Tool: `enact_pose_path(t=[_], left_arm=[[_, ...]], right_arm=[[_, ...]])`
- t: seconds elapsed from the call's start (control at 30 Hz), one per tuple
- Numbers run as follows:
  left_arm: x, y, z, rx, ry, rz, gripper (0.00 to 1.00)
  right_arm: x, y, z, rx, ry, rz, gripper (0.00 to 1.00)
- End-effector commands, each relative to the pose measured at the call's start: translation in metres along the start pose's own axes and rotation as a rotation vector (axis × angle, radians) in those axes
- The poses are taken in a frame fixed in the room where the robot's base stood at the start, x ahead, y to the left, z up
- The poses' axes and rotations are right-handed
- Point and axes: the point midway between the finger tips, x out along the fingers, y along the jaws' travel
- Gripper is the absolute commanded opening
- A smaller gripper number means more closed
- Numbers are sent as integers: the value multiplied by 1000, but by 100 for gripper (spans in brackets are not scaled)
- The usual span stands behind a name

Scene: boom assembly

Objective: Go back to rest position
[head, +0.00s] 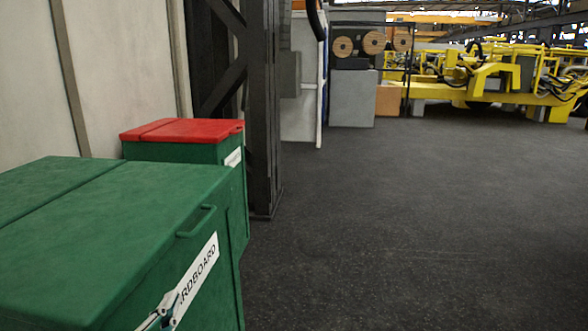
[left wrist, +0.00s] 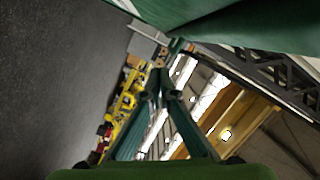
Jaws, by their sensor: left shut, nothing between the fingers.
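My left gripper (head: 166,305) shows at the bottom of the head view, in front of the label side of the near green bin. Its fingers are together with nothing between them. Whether it touches the bin cannot be told. In the left wrist view the two dark green fingers of the left gripper (left wrist: 163,88) meet at their tips. My right gripper is in neither view.
A green bin (head: 110,225) with a partly covered cardboard label stands near left. A red-lidded green bin (head: 185,131) stands behind it, beside a dark steel column (head: 262,110). Yellow machinery (head: 500,75) stands far right. The dark floor (head: 420,220) is clear.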

Motion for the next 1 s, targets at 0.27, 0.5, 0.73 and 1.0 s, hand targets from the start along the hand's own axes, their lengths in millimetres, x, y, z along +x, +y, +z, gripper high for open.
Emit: enact_pose_path(t=[0.27, 0.5, 0.73, 1.0], left_arm=[[-84, 157, 109, -430, -483, 430, 0], [-184, 238, 145, -652, -835, 662, 0], [-222, 294, 168, -723, -1006, 758, 0], [-210, 382, 218, -706, -1035, 784, 0]], right_arm=[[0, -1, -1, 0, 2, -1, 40], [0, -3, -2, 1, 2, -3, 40], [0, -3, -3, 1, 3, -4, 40], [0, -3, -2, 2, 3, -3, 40]])
